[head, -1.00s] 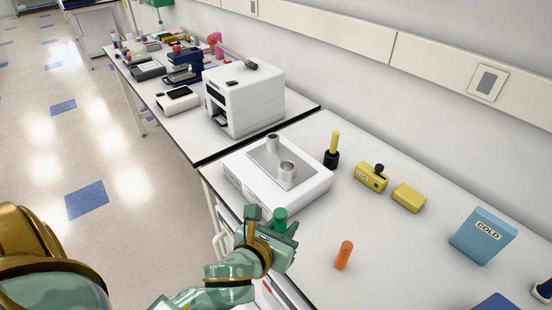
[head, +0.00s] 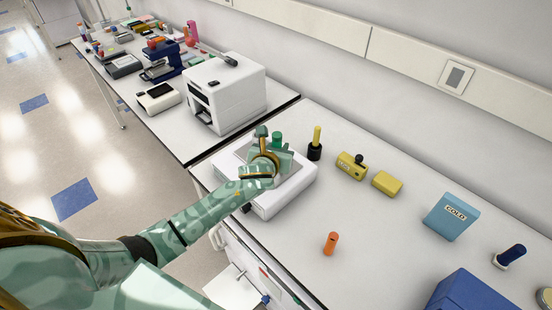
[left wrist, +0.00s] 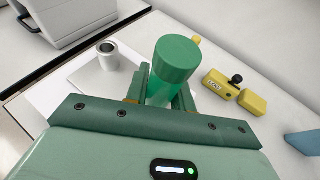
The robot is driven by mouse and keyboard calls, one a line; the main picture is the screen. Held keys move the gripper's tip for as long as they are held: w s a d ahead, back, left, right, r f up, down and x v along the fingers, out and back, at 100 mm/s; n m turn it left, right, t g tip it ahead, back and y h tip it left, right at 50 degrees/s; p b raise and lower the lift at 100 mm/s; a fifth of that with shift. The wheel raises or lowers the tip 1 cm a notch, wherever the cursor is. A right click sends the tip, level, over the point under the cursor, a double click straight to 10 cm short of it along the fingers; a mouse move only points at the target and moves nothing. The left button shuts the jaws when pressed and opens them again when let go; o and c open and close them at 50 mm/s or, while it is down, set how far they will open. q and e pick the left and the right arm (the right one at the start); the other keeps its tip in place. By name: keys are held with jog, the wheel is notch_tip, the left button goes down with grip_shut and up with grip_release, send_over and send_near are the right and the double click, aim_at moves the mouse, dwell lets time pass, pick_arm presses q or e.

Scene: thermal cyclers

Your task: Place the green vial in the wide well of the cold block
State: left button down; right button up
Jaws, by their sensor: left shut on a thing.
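The green vial (head: 277,137) is upright in my left gripper (head: 270,150), which is shut on it. In the left wrist view the vial (left wrist: 174,62) stands between the fingers, its darker green cap on top. The white block (head: 287,198) with a grey metal top plate, seemingly the cold block, lies directly under the gripper. The gripper and hand hide most of its plate and wells in the head view. The left wrist view shows one round grey well (left wrist: 107,54) to the left of the vial; the other well is hidden. My right gripper is not in view.
A yellow vial in a black holder (head: 315,150), yellow blocks (head: 387,183) and a blue COLD box (head: 451,215) stand right of the block. An orange vial (head: 330,243) stands nearer the front. A white machine (head: 235,100) stands behind. Bench space around the orange vial is clear.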

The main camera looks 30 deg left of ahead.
pick_arm(q)
jog(key=shift+w+a+f+b, duration=0.15)
jog(key=shift+w+a+f, duration=0.2)
jog(key=shift+f, duration=0.25)
jog(key=shift+w+a+f+b, duration=0.15)
jog(key=shift+w+a+f, duration=0.2)
jog(key=shift+f, duration=0.25)
jog(key=f, duration=0.1)
jog(key=f+b, duration=0.1)
jog(key=f, duration=0.1)
jog(key=shift+w+f, duration=0.2)
jog(key=shift+f, duration=0.05)
jog(key=shift+a, duration=0.1)
jog(key=c, duration=1.2)
grip_release()
